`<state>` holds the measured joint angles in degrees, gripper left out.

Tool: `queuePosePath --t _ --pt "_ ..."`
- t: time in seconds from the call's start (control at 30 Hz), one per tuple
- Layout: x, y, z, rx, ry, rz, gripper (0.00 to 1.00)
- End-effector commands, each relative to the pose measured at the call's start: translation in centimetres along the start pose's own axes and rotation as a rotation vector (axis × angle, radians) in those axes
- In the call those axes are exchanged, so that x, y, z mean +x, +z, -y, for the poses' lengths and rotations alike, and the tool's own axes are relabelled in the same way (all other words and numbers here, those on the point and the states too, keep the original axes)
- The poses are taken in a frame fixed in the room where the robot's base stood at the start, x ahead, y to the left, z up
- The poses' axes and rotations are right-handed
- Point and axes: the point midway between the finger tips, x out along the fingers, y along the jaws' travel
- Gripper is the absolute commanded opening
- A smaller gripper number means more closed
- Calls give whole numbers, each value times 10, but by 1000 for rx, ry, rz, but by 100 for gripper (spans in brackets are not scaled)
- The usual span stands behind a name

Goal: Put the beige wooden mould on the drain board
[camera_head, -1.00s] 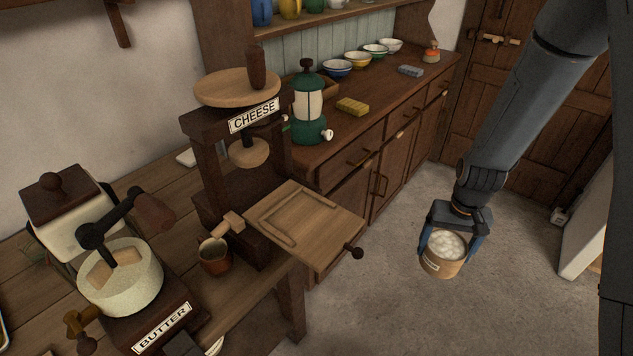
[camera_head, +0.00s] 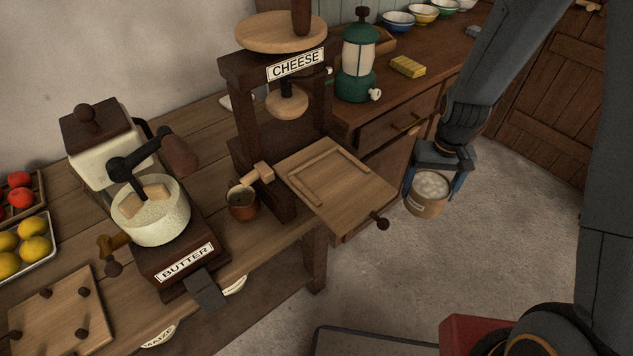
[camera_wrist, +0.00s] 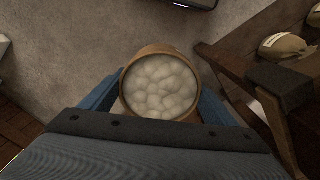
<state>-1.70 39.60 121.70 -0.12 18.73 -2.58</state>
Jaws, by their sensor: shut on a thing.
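My gripper (camera_head: 437,186) is shut on the beige wooden mould (camera_head: 425,207), a round tub filled with white curds. It holds the mould upright in the air over the floor, to the right of the cheese press. The mould's white contents also show in the wrist view (camera_wrist: 160,88), between the blue fingers. The drain board (camera_head: 345,196) is a wooden tray with a raised rim and a dark knob, sticking out from the foot of the cheese press. The mould is apart from the board, to its right. The board's top is bare.
The cheese press (camera_head: 289,75) stands behind the board. A butter churn (camera_head: 152,212) and a small copper cup (camera_head: 241,203) are to its left. A green lantern (camera_head: 357,60) and yellow sponge (camera_head: 408,66) stand on the sideboard behind. Open floor (camera_head: 390,275) lies in front.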

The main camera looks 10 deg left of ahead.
Motion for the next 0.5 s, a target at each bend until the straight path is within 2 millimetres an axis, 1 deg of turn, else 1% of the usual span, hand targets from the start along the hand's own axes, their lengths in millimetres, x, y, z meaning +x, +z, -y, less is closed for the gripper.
queuePosePath --t 0.03,0.07,0.13,0.17,0.2,0.23,0.3,0.37,0.4,0.5 --pt "-17 -5 11 -55 1 -10 38" --pt "-27 -6 19 -94 2 -9 38" --pt "-54 -10 40 -207 5 -13 38" --pt "-67 -10 50 -262 6 -13 38" --pt "-86 -9 65 -338 8 -14 38" --pt "-99 -8 76 -397 10 -13 38" --pt "-130 -3 100 -531 14 -12 38" --pt "-155 2 120 -637 19 -12 38" --pt "-170 7 131 -704 21 -11 38" --pt "-206 22 159 -861 27 -8 38"
